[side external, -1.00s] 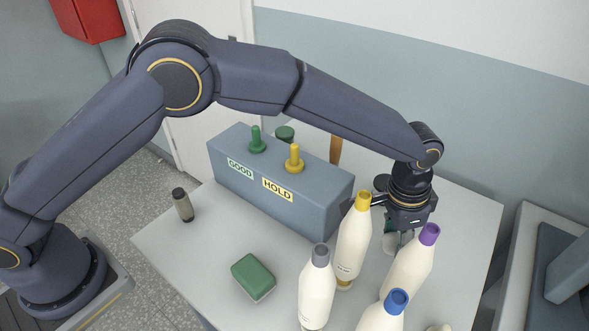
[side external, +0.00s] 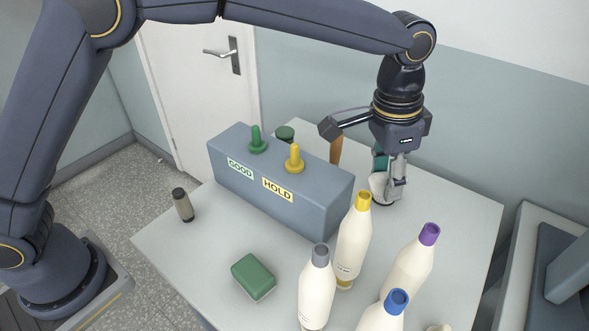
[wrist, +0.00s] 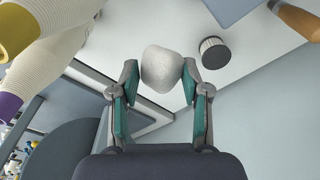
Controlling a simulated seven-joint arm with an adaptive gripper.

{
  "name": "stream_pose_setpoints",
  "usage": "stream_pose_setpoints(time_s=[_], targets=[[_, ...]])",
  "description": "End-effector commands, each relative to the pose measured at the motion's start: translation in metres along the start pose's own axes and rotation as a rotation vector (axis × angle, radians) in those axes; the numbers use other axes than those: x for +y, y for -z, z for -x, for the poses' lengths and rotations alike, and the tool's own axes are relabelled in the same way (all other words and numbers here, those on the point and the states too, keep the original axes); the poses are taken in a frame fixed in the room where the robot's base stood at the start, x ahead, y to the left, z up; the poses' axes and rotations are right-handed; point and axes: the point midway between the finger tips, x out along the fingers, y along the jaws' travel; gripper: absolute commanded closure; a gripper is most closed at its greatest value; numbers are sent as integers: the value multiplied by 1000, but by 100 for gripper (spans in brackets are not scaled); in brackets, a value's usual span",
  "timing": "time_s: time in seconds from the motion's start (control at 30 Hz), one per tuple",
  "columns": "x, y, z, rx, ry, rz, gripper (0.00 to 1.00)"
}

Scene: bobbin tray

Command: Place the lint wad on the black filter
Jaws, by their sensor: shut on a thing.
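The lint wad (wrist: 161,70) is a pale grey, rounded lump between the fingertips of my gripper (wrist: 160,76). The fingers, with green inner pads, are shut on it from both sides. In the side view the wad (side external: 378,184) shows at the fingertips of my gripper (side external: 388,180), partly hidden by a finger.
Several cream bottles, including a yellow-capped one (side external: 353,245) and a purple-capped one (side external: 410,262), stand in front of my gripper. A grey-blue box (side external: 250,193) with GOOD and HOLD labels stands left. A brown handle (side external: 336,150) rises behind it. A green block (side external: 253,277) lies front left.

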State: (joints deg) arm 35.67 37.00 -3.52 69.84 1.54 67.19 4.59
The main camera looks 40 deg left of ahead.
Motion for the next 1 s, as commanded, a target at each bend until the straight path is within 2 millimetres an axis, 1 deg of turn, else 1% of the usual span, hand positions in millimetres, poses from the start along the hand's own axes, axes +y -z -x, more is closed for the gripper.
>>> stream_pose_setpoints(time_s=[0.03,0.1,0.2,0.27,0.37,0.47,0.6,0.73,0.83,0.9,1.0], targets=[[-17,-13,4,-1,3,28,67],[-36,-28,9,0,6,62,67],[-56,-44,16,2,10,104,67],[-64,-47,20,6,13,121,67],[-74,-39,19,14,16,135,67],[-82,-21,6,12,16,137,67],[-93,10,-13,13,17,137,67],[-101,33,-26,14,17,137,67],[-107,47,-52,10,16,136,67],[-110,56,-65,11,16,136,67],[-114,64,-75,14,17,135,67]])
